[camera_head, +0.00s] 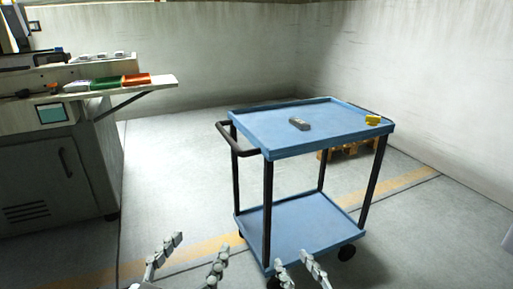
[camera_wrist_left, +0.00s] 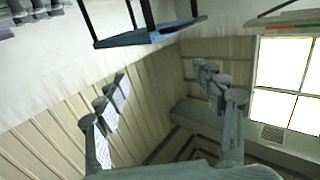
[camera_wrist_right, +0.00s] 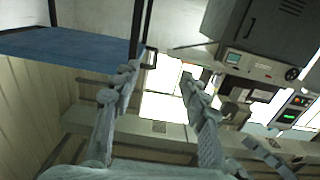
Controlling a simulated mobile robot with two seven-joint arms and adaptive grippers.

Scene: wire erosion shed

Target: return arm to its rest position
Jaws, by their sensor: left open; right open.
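My left gripper (camera_head: 197,253) is at the bottom of the head view, left of the cart, with its two fingers spread and nothing between them. My right gripper (camera_head: 295,264) is at the bottom edge, in front of the cart's lower shelf in the picture, also spread and empty. The left wrist view shows the left fingers (camera_wrist_left: 161,75) apart, with fingers of my other gripper at the top left. The right wrist view shows the right fingers (camera_wrist_right: 161,75) apart, with my other gripper at the lower right. Most of both arms is hidden.
A blue two-shelf cart (camera_head: 290,142) stands ahead, bearing a grey object (camera_head: 299,124) and a yellow object (camera_head: 372,120). A machine (camera_head: 50,175) with a side shelf (camera_head: 160,82) holding green and orange items stands left. A wooden pallet (camera_head: 345,151) lies behind the cart. Floor between machine and cart is clear.

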